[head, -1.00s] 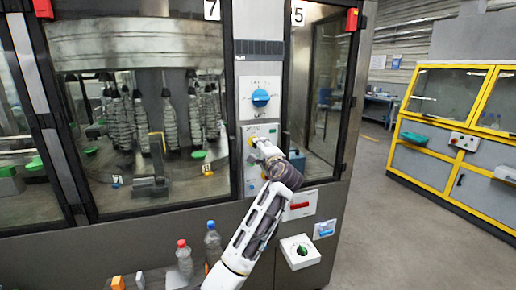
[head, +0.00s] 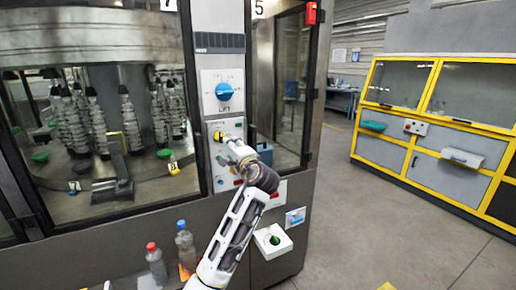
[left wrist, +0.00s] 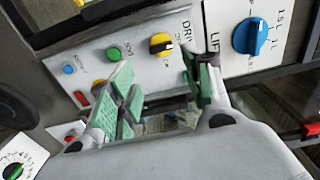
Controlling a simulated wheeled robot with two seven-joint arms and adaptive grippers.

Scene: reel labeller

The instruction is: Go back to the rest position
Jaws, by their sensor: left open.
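My left gripper (head: 229,144) is in front of the control panel of the machine, a little right of and below the yellow knob (head: 218,136). In the left wrist view, my left gripper (left wrist: 160,78) shows two green-padded fingers spread apart with nothing between them. The yellow knob (left wrist: 160,44) sits just beyond the fingertips, apart from them as far as I can see. The large blue LIFT knob (left wrist: 253,36) is to its right. My right gripper is in neither view.
The panel also carries a green button (left wrist: 113,54) and a blue button (left wrist: 69,69). Below it, a white box with a green knob (head: 273,239) juts out. Bottles (head: 186,247) stand lower left. Open floor (head: 360,215) lies right, before a yellow-framed cabinet (head: 437,112).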

